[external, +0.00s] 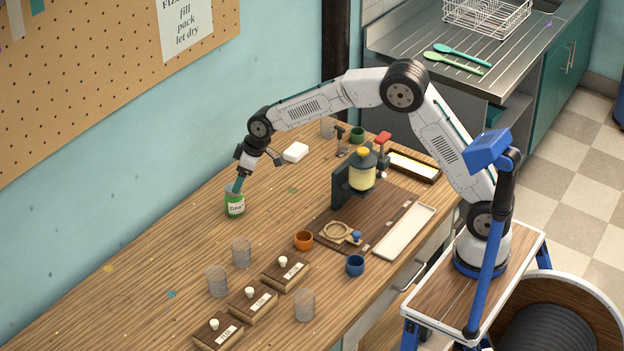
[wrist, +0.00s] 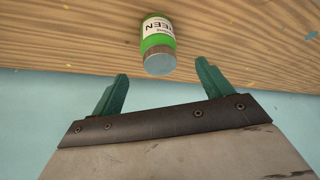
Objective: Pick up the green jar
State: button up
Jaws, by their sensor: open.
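The green jar (external: 235,204) stands on the wooden bench near the wall, with a white label on its side and a grey-blue top. It also shows in the wrist view (wrist: 158,45), beyond and between the fingertips, with clear space between it and both fingers. My gripper (external: 236,185) is at the jar's upper part in the external view; there I cannot tell whether it touches. In the wrist view my gripper (wrist: 164,78) has its two teal fingers spread wide with nothing between them.
Clear cups (external: 241,250) and several wooden blocks with white knobs (external: 252,303) stand in front of the jar. An orange cup (external: 304,240), a blue cup (external: 355,265) and a press (external: 356,175) are to the right.

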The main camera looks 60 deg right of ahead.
aim_at(232, 195)
jog(key=x, duration=0.8)
jog(key=shift+w+f, duration=0.15)
jog(key=c, duration=1.2)
